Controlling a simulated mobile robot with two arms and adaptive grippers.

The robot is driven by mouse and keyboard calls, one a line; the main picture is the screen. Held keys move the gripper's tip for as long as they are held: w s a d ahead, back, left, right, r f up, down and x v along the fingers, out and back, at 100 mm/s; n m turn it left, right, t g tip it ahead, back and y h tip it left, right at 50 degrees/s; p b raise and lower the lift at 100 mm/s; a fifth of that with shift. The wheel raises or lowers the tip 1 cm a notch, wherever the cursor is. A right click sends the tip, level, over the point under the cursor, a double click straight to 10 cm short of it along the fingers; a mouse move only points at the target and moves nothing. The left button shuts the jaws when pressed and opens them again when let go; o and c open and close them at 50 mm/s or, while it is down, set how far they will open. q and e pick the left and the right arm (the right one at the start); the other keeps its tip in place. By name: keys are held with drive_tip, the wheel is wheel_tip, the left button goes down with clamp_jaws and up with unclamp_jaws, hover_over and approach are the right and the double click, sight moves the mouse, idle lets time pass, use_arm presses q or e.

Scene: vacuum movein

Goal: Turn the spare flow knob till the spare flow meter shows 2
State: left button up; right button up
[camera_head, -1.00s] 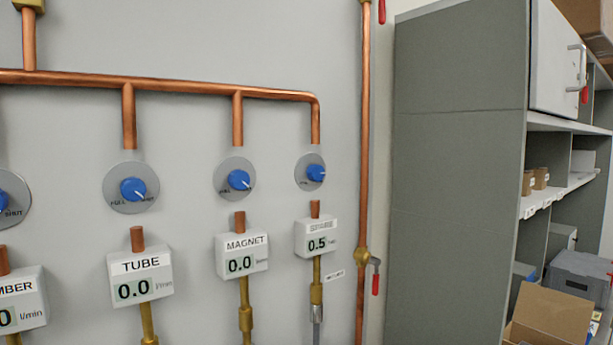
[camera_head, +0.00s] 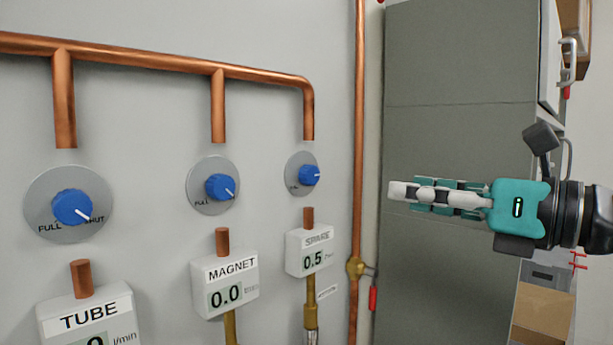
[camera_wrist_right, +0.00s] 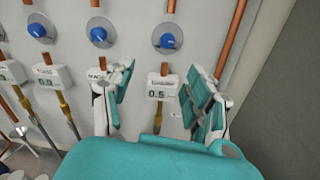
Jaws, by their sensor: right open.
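The spare flow knob (camera_head: 309,175) is a blue knob with a white pointer on a round grey plate. Its pointer aims right. The spare flow meter (camera_head: 309,250) below it is a white box reading 0.5. In the right wrist view the spare knob (camera_wrist_right: 167,41) and the spare meter (camera_wrist_right: 159,87) show ahead, between the spread fingers. My right gripper (camera_head: 398,191) is open and empty, to the right of the knob and apart from it, with its fingers toward the wall. It also shows in the wrist view (camera_wrist_right: 155,88). My left gripper is not in view.
The magnet knob (camera_head: 221,187) and magnet meter (camera_head: 225,284), reading 0.0, sit left of the spare ones. The tube knob (camera_head: 72,207) is farther left. A vertical copper pipe (camera_head: 359,120) with a red-handled valve (camera_head: 373,298) and a grey cabinet (camera_head: 440,70) stand right.

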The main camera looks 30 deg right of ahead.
drive_tip(key=h, duration=0.1)
drive_tip(key=p, duration=0.4)
approach(314, 176)
drive_tip(key=p+x, duration=0.7)
drive_tip(key=shift+w+a+r, duration=0.1)
drive_tip(key=shift+w+r, duration=0.1)
drive_tip(key=shift+w+a+f+p, duration=0.2)
drive_tip(key=shift+w+p, duration=0.1)
drive_tip(key=shift+w, duration=0.2)
clamp_jaws()
